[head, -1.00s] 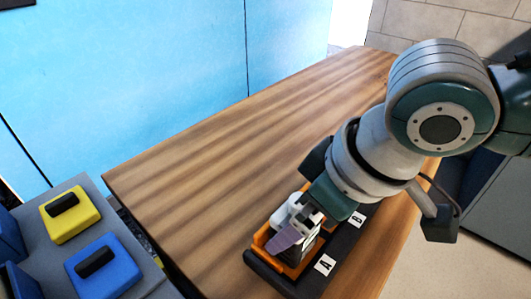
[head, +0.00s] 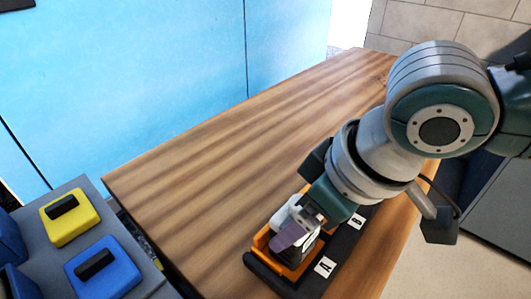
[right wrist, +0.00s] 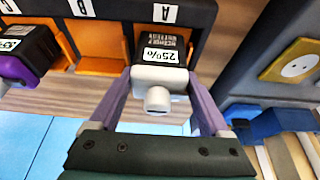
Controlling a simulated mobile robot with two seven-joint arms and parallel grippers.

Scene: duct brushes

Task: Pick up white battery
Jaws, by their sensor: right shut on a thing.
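The white battery (right wrist: 158,76) has a white handle end and a dark body with a "25%" label. My right gripper (right wrist: 160,84) is shut on it, with one purple finger on each side. In the head view, the white battery (head: 284,213) shows partly beside the purple finger of my right gripper (head: 291,235), over the orange slot (head: 262,240) by label A. The gripper hides much of it there. I cannot tell whether its lower end is clear of the slot. My left gripper is not in view.
The black rack (head: 270,281) has orange slots and sits on the wooden table (head: 200,195). A purple-handled dark battery (right wrist: 30,55) stands in the rack at the left. Yellow (head: 70,222) and blue (head: 102,266) blocks lie on a grey surface. The table's far part is clear.

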